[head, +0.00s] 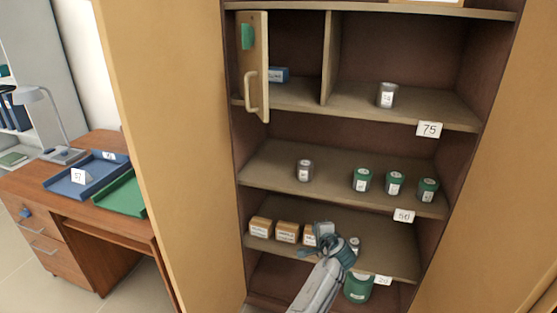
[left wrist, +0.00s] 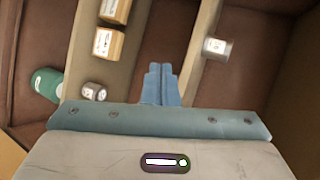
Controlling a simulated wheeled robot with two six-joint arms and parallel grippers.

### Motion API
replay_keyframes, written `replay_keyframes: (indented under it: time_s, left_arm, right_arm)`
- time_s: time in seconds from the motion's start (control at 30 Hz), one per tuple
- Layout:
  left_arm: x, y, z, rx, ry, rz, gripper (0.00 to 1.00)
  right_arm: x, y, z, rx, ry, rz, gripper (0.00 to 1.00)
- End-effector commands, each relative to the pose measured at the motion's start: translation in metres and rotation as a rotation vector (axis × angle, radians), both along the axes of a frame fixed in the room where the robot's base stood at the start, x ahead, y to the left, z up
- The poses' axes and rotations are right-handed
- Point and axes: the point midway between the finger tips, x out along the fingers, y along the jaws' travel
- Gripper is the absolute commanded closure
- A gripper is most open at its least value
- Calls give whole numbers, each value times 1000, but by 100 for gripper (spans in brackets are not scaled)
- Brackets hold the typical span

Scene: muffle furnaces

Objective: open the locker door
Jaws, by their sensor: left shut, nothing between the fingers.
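The small locker door (head: 252,62) is at the top left of the cabinet, hinged at its left side. The door has a pale bar handle (head: 252,92) and a green label. My left gripper (head: 325,234) is well below the door, in front of the lower shelves and apart from the handle. Its fingers (left wrist: 161,84) are shut and empty in the left wrist view. My right gripper is in neither view.
Large cabinet doors (head: 165,130) stand open at both sides. Shelves hold a grey can (head: 387,95), green cans (head: 362,179), and small boxes (head: 287,232). A green canister (head: 358,288) stands low, near my left gripper. A desk (head: 75,190) with trays is at left.

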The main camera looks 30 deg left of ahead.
Motion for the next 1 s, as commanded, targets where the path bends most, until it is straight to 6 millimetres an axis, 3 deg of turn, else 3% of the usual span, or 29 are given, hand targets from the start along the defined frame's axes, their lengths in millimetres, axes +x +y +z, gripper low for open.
replay_keyframes:
  time_s: [0.03, 0.1, 0.2, 0.3, 0.4, 0.5, 0.67, 1.0]
  left_arm:
    - [15, 2, 65, 62, -56, 33, 100]
    - [23, 6, 143, 148, -110, 92, 100]
    - [17, 13, 240, 241, -178, 190, 100]
    - [2, 18, 312, 300, -226, 284, 100]
    - [-13, 21, 355, 331, -254, 350, 100]
    - [-21, 24, 375, 343, -265, 384, 100]
    - [-17, 37, 381, 350, -266, 392, 100]
    - [13, 101, 383, 350, -264, 391, 100]
  right_arm:
    - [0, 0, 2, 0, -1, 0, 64]
    - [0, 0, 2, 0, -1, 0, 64]
    - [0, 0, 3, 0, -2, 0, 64]
    - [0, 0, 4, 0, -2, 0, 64]
    - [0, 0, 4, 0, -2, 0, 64]
    - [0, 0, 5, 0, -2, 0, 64]
    - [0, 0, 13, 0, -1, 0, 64]
    - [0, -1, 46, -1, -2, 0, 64]
